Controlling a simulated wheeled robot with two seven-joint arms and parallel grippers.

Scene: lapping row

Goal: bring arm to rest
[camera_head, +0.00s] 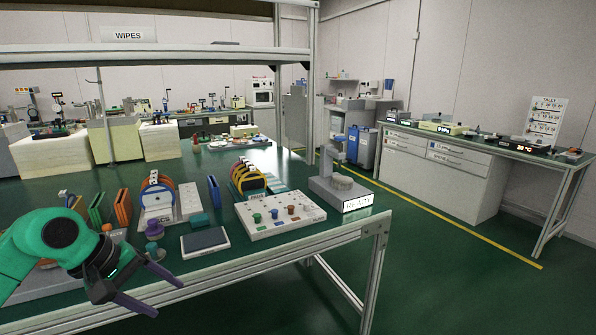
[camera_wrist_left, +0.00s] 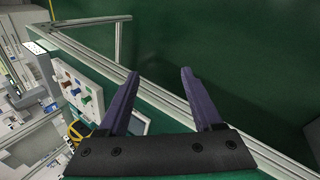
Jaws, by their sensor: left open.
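My left arm, green and black, comes in from the left in the head view. Its gripper (camera_head: 168,291) has two purple fingers spread apart with nothing between them. It is at the front edge of the green bench (camera_head: 290,256), near a dark flat pad (camera_head: 205,240). In the left wrist view the open fingers (camera_wrist_left: 160,98) point out past the metal bench edge, with dark green floor beyond. My right gripper is not in view.
A white board with coloured knobs (camera_head: 281,214), a grey stand with a READY sign (camera_head: 340,188) and racks of coloured discs (camera_head: 158,198) stand on the bench. Open floor (camera_head: 450,290) lies right.

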